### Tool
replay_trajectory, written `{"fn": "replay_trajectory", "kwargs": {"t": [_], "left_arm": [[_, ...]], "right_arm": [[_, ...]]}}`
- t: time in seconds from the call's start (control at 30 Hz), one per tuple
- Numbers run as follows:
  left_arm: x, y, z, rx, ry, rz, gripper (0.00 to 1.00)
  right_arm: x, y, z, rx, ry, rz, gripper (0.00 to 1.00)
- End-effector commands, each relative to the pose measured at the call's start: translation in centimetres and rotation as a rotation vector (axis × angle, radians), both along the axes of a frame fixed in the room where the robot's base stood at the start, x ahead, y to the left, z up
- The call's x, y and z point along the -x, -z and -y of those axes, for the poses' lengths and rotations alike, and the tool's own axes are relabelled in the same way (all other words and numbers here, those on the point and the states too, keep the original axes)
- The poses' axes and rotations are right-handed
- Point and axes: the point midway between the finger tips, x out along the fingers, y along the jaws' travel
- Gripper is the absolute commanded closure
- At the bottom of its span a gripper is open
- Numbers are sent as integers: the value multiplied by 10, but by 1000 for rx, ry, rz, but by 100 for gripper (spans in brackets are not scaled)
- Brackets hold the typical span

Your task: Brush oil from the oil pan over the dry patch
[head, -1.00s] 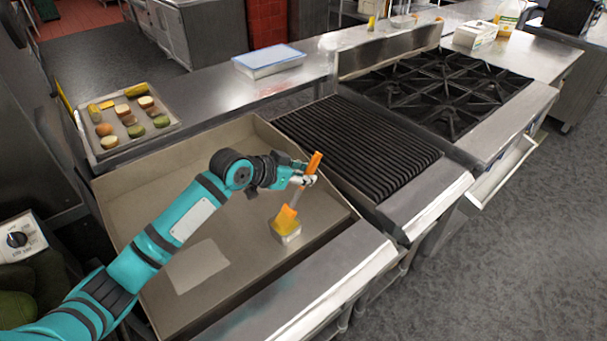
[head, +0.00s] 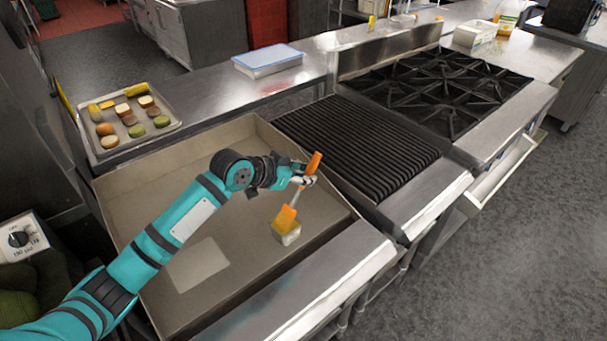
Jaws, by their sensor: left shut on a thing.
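My left gripper (head: 305,178) is shut on the orange handle of a brush (head: 313,163). The brush tilts, with its orange bristle end (head: 285,218) pointing down at the small oil pan (head: 287,235). The bristles are at or inside the pan; I cannot tell how deep. The pan stands on the right part of the large flat metal griddle (head: 235,243). The dry patch (head: 202,265), a paler rectangle, lies on the griddle to the left and nearer, beside my left forearm. My right gripper is not in view.
Raised walls (head: 175,157) edge the griddle. A ribbed grill (head: 358,143) and a black burner range (head: 440,88) stand to the right.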

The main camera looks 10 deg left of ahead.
Motion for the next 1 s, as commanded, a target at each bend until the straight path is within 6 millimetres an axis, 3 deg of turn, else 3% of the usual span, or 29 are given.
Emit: {"fn": "replay_trajectory", "kwargs": {"t": [0.37, 1.0], "left_arm": [[1, -1, 0, -3, 0, -8, 100], [0, -56, 0, -1, 0, -2, 100]], "right_arm": [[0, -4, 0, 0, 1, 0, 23], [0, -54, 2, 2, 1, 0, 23]]}}
